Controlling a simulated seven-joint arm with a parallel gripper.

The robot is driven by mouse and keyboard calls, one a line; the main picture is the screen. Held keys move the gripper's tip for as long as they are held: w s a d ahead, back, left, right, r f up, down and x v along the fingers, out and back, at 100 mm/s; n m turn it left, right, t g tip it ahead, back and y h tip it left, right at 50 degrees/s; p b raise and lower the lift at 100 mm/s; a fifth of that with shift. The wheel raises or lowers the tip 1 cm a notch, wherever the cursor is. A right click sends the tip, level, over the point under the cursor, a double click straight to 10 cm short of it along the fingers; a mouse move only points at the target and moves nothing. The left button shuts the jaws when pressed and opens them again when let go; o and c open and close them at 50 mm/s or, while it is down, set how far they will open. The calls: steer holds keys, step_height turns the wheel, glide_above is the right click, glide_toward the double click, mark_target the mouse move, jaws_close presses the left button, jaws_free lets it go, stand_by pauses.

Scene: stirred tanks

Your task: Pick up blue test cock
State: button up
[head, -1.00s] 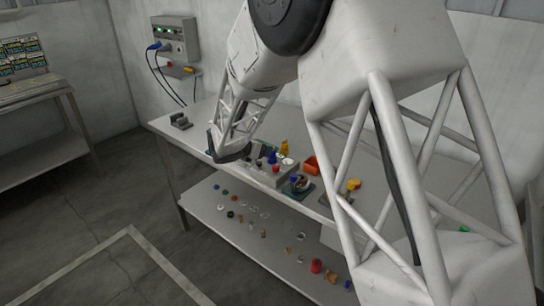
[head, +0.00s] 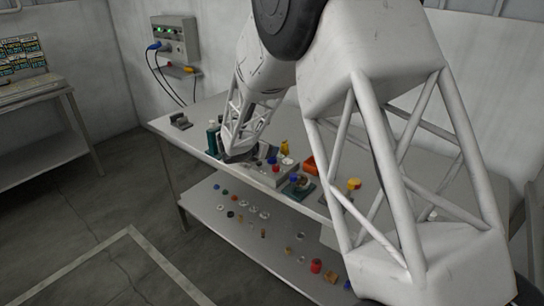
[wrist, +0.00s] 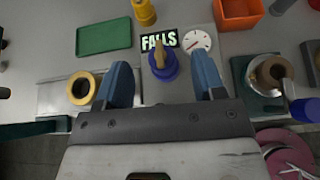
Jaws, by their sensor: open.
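The blue test cock (wrist: 163,68) has a round blue body with a yellow lever on top. In the wrist view it stands between and slightly beyond the fingers of my gripper (wrist: 161,72), with space on both sides. The fingers are blue, spread apart and hold nothing. In the head view, a small blue piece (head: 272,160) shows on the bench just right of the arm's end; it looks like the same part. The gripper's fingers are hidden behind my arm there.
A yellow ring (wrist: 82,88) sits left, a green tray (wrist: 104,37) back left, an orange bin (wrist: 238,12) back right. A fixture with a blue-ended part (wrist: 304,111) stands right.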

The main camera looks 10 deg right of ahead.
steer(key=shift+x, duration=1.85)
steer(key=shift+c, duration=0.4)
steer(key=c, duration=1)
steer(key=shift+r, duration=0.15)
steer(key=shift+c, duration=0.2)
steer(key=shift+r, duration=4.9)
steer(key=shift+d, duration=0.1)
steer(key=s+d+f+m+g+h, duration=0.1)
steer(key=d+m+g, duration=0.1)
steer(key=d, duration=0.6)
steer(key=s+d+f+m+g+h, duration=0.1)
steer(key=d+m+g+h, duration=0.1)
steer(key=d, duration=0.6)
steer(key=shift+f+m+g, duration=0.25)
steer(key=shift+m+g, duration=0.45)
steer(key=shift+m, duration=0.3)
